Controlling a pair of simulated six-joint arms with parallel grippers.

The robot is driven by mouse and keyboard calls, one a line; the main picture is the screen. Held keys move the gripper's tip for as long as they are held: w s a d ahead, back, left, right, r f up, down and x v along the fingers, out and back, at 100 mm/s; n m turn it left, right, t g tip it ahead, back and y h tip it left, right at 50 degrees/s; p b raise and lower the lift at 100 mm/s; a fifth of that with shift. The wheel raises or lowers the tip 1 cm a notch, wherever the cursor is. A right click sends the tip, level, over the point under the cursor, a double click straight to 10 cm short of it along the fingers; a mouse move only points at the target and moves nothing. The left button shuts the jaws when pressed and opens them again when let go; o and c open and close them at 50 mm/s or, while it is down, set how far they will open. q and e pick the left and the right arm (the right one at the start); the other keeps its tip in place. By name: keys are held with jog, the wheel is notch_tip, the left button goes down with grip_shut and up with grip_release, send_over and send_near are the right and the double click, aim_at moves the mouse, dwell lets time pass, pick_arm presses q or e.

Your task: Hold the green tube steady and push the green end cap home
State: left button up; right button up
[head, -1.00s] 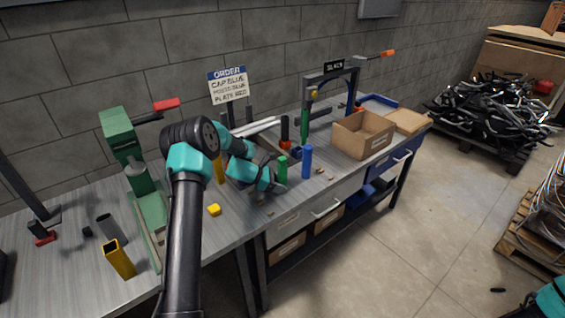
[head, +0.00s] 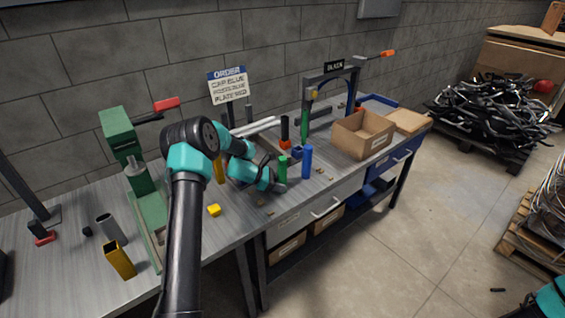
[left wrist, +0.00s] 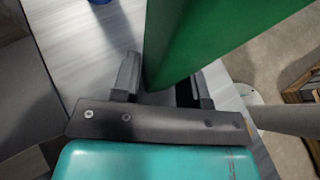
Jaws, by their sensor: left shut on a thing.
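The green tube (head: 283,170) stands upright on the bench in the head view. My left gripper (head: 277,184) is shut on it low down. In the left wrist view the tube (left wrist: 205,35) fills the space between the two fingers of my left gripper (left wrist: 165,84). I cannot make out the green end cap as a separate piece in either view. The top of the tube is too small in the head view to tell whether a cap sits on it. My right gripper is out of view.
A blue tube (head: 307,162) stands just right of the green one, with a small blue block (head: 297,152) behind. A yellow block (head: 214,210) lies nearer on the bench. A green press (head: 122,138) stands left; a cardboard box (head: 362,137) stands right.

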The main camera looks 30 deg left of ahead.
pick_arm(q)
jog(key=shift+c, duration=0.8)
jog(key=o, duration=0.8)
jog(key=shift+v, duration=3.8)
